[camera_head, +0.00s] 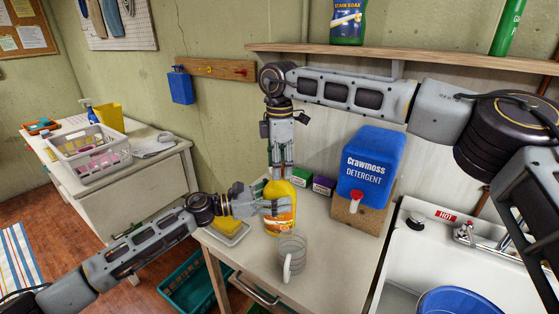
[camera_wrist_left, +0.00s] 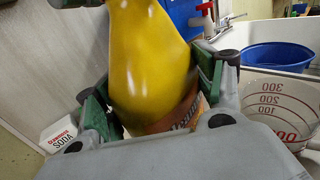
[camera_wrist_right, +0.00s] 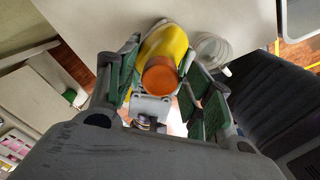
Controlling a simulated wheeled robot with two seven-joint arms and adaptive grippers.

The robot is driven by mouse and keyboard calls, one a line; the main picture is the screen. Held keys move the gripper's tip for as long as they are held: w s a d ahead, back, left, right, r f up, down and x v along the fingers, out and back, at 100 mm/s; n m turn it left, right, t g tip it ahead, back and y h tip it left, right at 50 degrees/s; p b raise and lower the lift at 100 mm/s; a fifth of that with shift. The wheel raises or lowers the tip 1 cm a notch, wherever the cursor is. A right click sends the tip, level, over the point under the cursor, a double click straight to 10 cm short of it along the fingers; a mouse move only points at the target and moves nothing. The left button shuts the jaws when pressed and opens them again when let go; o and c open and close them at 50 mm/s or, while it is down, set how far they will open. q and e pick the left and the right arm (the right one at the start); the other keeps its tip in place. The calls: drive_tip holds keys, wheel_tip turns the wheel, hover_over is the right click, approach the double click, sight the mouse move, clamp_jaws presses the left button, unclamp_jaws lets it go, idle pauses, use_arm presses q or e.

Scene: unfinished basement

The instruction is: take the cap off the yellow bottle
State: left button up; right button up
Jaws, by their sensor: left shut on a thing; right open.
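The yellow bottle (camera_head: 279,212) with an orange label stands on the small table. My left gripper (camera_head: 268,206) is shut on its body from the left side; in the left wrist view the yellow bottle (camera_wrist_left: 152,65) fills the space between the green-padded fingers. The orange cap (camera_wrist_right: 160,76) is on the bottle's top in the right wrist view. My right gripper (camera_wrist_right: 160,88) is open above the bottle, pointing down, with its fingers on either side of the cap and apart from it.
A clear measuring jug (camera_head: 292,254) stands close in front of the bottle. A blue detergent container (camera_head: 369,165) stands behind to the right, with small green (camera_head: 301,177) and purple (camera_head: 324,185) boxes beside it. A sink (camera_head: 424,258) is at right.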

drive_tip(key=c, duration=1.1)
drive_tip(key=shift+n, duration=0.3)
